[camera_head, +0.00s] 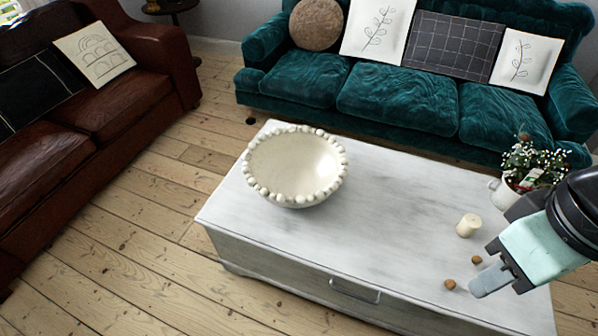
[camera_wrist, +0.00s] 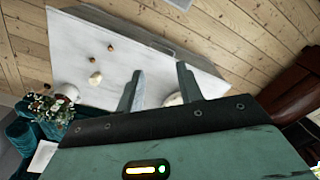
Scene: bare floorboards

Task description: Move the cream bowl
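The cream bowl (camera_head: 296,168), with a beaded rim, stands upright on the left part of the white chest-like table (camera_head: 390,190) in the head view. My gripper (camera_head: 482,281) is over the table's right end, well apart from the bowl and empty. In the wrist view my gripper (camera_wrist: 159,70) has its two fingers spread with a gap between them. A pale sliver of the bowl (camera_wrist: 174,99) shows there beside the right finger; the rest is hidden behind the finger and gripper body.
A cream candle (camera_head: 468,226) and two small brown objects (camera_head: 450,284) lie near my gripper. A flower pot (camera_head: 504,193) stands at the table's back right. A teal sofa (camera_head: 400,98) is behind, a brown leather sofa (camera_head: 110,108) left. The tabletop's middle is clear.

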